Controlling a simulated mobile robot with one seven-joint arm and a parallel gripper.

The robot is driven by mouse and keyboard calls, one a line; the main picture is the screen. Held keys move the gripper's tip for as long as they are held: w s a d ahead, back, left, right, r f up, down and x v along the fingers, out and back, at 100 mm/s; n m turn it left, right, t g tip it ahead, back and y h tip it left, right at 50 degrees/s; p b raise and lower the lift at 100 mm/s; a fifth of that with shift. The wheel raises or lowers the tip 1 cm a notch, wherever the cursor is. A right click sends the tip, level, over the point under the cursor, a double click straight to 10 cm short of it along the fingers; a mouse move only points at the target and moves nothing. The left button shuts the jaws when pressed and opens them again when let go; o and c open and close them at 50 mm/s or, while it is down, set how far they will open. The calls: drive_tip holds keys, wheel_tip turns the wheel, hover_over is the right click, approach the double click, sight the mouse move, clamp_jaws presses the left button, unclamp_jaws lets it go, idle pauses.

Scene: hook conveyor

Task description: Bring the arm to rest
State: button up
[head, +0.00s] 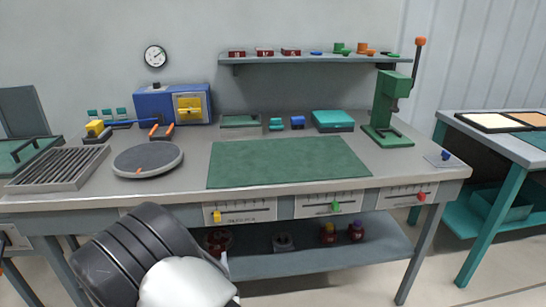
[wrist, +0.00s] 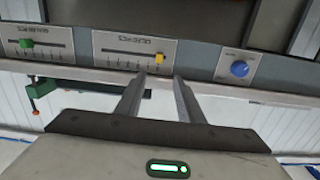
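My arm, in black and white, shows at the lower left of the head view in front of the workbench (head: 205,172); my gripper's fingers are hidden there. In the wrist view my gripper (wrist: 160,77) has its two fingers apart, with nothing between them. The fingers point toward the bench's front panels, and the wrist picture is upside down. The yellow slider knob (wrist: 159,57) appears near the fingertips; I cannot tell whether they touch it. The blue round knob (wrist: 239,68) is to their right and the green slider knob (wrist: 26,43) to their left.
On the bench are a slatted tray (head: 58,167), a round grey turntable (head: 147,160), a green mat (head: 288,162) and a green press (head: 388,112). A lower shelf (head: 318,258) holds several small items. A teal side table (head: 487,225) stands at the right. Floor is clear between them.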

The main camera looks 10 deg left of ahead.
drive_tip(key=w+d+r+m+g+h, duration=0.1)
drive_tip(key=w+d+r+m+g, duration=0.25)
drive_tip(key=w+d+r, duration=0.35)
drive_tip(key=s+d+r+g, duration=0.2)
drive_tip(key=d+r+g, duration=0.2)
drive_tip(key=d+r, duration=0.45)
drive_tip(key=s+d+r+g+h, duration=0.1)
drive_tip(key=s+d+r, duration=0.2)
drive_tip(key=s+d, duration=0.45)
drive_tip(key=s+d+r+n+g+h, duration=0.1)
drive_tip(key=s+d+r+g, duration=0.15)
drive_tip(key=s+d, duration=0.45)
drive_tip(key=s+d+r+g+h, duration=0.1)
drive_tip(key=s+d+r, duration=0.4)
drive_tip(key=s, duration=0.4)
wheel_tip(320, 180, up, 21)
drive_tip(key=p, duration=2.3)
drive_tip(key=shift+w, duration=0.3)
drive_tip(key=shift+d, duration=0.1)
